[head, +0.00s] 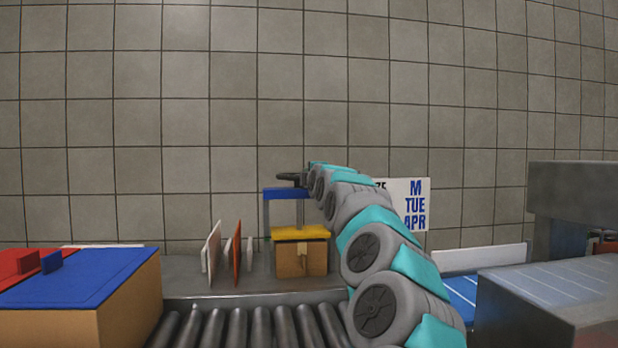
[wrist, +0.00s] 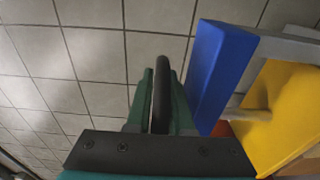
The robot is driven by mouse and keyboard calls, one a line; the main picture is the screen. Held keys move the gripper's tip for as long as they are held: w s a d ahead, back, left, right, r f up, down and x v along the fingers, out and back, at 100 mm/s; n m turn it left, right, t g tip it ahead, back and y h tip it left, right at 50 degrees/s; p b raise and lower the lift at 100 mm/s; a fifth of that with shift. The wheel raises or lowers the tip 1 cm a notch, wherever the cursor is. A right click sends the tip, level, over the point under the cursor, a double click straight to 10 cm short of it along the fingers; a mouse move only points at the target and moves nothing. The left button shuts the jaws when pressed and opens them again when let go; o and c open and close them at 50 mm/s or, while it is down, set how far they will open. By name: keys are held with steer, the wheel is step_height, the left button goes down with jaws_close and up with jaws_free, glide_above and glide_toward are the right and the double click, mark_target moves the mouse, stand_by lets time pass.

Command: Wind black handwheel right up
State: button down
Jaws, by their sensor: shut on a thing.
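The black handwheel (head: 291,177) sits on top of a small press with a blue top beam (head: 284,194), a grey screw (head: 300,213) and a yellow plate (head: 300,233). The yellow plate rests on or just above a brown box (head: 290,259). In the wrist view the handwheel (wrist: 161,92) shows edge-on between the two green fingers of my gripper (wrist: 160,105), which is shut on its rim. The blue beam (wrist: 221,70) and yellow plate (wrist: 274,110) stand to the right there. In the head view my arm hides the gripper's fingers and part of the wheel.
A roller conveyor (head: 250,328) runs in front of the press. Thin white and orange-red panels (head: 237,253) stand left of it. A box with a blue lid (head: 85,276) is at the left. Grey metal machinery (head: 560,295) is at the right. A tiled wall is behind.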

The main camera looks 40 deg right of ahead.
steer(key=shift+w+a+f+n+t+y, duration=0.15)
steer(key=shift+n+t+y, duration=0.2)
steer(key=shift+y, duration=0.25)
steer(key=shift+n+y, duration=0.35)
steer(key=shift+y, duration=0.15)
steer(key=c, duration=1.1)
jaws_free()
steer(key=shift+s, duration=0.3)
steer(key=b+v, duration=0.2)
steer(key=v, duration=0.3)
steer(key=shift+s+b, duration=0.35)
steer(key=shift+b, duration=0.05)
steer(key=shift+s+a, duration=0.3)
steer(key=shift+s, duration=0.4)
